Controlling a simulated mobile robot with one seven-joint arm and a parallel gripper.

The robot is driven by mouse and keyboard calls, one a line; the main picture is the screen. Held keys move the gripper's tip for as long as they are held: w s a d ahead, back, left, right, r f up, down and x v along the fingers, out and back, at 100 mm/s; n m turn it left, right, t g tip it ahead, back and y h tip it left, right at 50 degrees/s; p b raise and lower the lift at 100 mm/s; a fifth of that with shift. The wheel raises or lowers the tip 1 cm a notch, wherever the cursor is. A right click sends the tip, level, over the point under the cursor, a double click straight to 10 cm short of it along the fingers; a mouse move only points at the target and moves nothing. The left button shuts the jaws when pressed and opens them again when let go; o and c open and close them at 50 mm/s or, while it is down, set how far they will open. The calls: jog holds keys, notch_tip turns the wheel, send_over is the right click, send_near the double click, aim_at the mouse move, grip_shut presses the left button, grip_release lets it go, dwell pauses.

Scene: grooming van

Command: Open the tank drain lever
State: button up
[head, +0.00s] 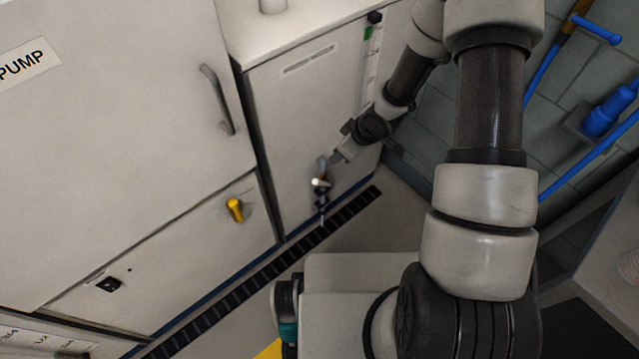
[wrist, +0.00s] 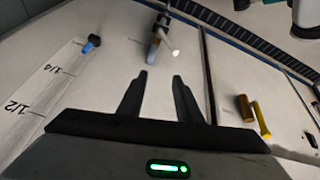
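A metal tap with a small lever (head: 320,184) sticks out low on the white tank panel in the head view. It also shows in the wrist view (wrist: 160,38), beyond my fingertips and a little above the gap between them. My gripper (head: 337,158) is close above and to the right of the tap in the head view. In the wrist view my gripper (wrist: 158,76) has its two dark fingers apart with nothing between them. The fingers appear not to touch the tap. No label naming the drain lever is readable.
A yellow handle (head: 235,209) sits on the neighbouring lower panel, left of the tap. A blue knob (wrist: 92,43) is beside the level scale (wrist: 38,100). A dark floor grate (head: 262,277) runs below the panels. Blue hoses (head: 590,160) hang at the right.

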aim_at(320, 182)
jog(key=w+a+f+n+b, duration=0.1)
jog(key=a+f+n+b, duration=0.1)
jog(key=f, duration=0.5)
jog(key=w+a+f+n+y+b, duration=0.1)
jog(key=a+f+n+b, duration=0.1)
jog(key=f+n, duration=0.3)
jog(key=w+a+f+n+g+b, duration=0.1)
jog(key=a+f+n+b, duration=0.1)
jog(key=f, duration=0.8)
jog(key=shift+w+a+n+y, duration=0.1)
jog(key=shift+w+n+y, duration=0.3)
jog(key=shift+n, duration=0.5)
jog(key=shift+r, duration=0.1)
grip_shut()
